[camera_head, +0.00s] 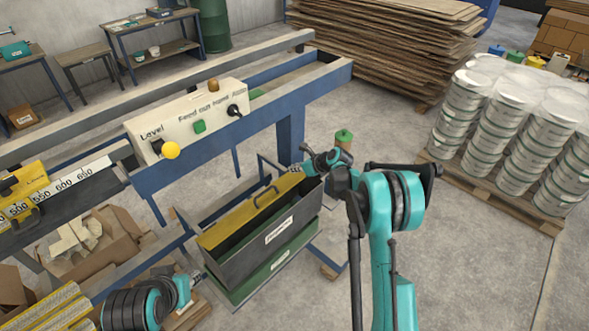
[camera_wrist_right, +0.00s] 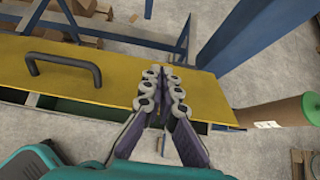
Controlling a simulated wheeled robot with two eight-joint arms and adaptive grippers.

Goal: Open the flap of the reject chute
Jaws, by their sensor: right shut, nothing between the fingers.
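The reject chute (camera_head: 240,262) is a dark grey box with a white label. Its yellow flap (camera_head: 228,226) with a dark bar handle (camera_head: 266,196) lies along the back of its top, and a dark gap shows along the front. In the right wrist view the flap (camera_wrist_right: 110,85) and handle (camera_wrist_right: 62,66) are close. My right gripper (camera_head: 300,168) is at the flap's right end, right of the handle and apart from it. Its fingers (camera_wrist_right: 163,88) are shut and empty, over the flap; I cannot tell if they touch it. My left gripper (camera_head: 194,281) is low, left of the chute; its fingers are unclear.
A blue-framed conveyor with a control panel (camera_head: 190,122) stands behind the chute. A brown roll with a green cap (camera_wrist_right: 275,113) is right of the flap. Cardboard boxes (camera_head: 100,245) lie at left. Pails on a pallet (camera_head: 510,195) stand at right, with clear floor before them.

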